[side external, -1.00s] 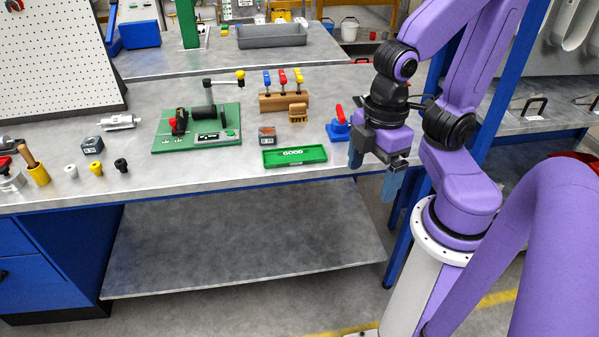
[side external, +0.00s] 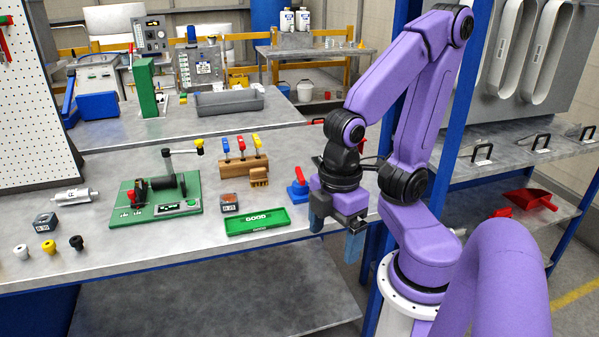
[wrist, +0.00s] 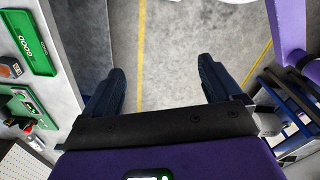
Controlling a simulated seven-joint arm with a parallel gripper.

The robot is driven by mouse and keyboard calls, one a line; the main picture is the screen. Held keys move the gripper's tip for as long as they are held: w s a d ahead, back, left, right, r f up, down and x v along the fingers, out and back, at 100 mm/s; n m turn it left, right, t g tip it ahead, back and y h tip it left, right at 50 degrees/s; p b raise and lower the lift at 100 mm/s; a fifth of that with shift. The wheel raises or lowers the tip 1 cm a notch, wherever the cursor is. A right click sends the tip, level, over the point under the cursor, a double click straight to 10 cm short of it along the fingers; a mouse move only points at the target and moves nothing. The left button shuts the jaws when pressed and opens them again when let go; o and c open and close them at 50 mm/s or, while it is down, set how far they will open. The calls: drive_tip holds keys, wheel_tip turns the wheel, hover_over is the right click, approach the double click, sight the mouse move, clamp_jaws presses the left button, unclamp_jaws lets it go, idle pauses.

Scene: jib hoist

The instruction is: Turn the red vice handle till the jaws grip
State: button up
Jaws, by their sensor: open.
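A small blue fixture (side external: 298,193) with an upright red handle (side external: 299,174) stands near the bench's right end; I cannot tell for sure whether it is the vice. A green board (side external: 155,197) carries a dark cylinder and a red part. My gripper (side external: 335,240) points down just in front and to the right of the blue fixture, apart from it, by the bench's front edge. In the wrist view my gripper (wrist: 163,75) is open and empty, its fingers wide apart over the floor. The fixture is not visible in that view.
A green GOOD tray (side external: 257,222) lies left of my gripper; it also shows in the wrist view (wrist: 32,40). A wooden block (side external: 244,166) holds coloured-handled tools. Small knobs (side external: 48,247) stand at the left front. Shelves and a blue post are at the right.

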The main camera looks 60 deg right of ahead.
idle(0.4)
drive_tip(key=c, duration=0.5)
drive_tip(key=shift+w, duration=0.3)
drive_tip(key=c, duration=0.4)
drive_tip(key=w+d+r+m, duration=0.2)
drive_tip(key=w+d+m, duration=0.4)
drive_tip(key=w, duration=0.5)
drive_tip(key=w+d+r+m, duration=0.3)
drive_tip(key=w+d+m, duration=0.3)
drive_tip(key=w, duration=0.5)
drive_tip(key=m, duration=1.1)
hover_over(300, 172)
wheel_tip(300, 172, down, 17)
drive_tip(key=shift+a+r, duration=0.1)
drive_tip(key=shift+r, duration=0.1)
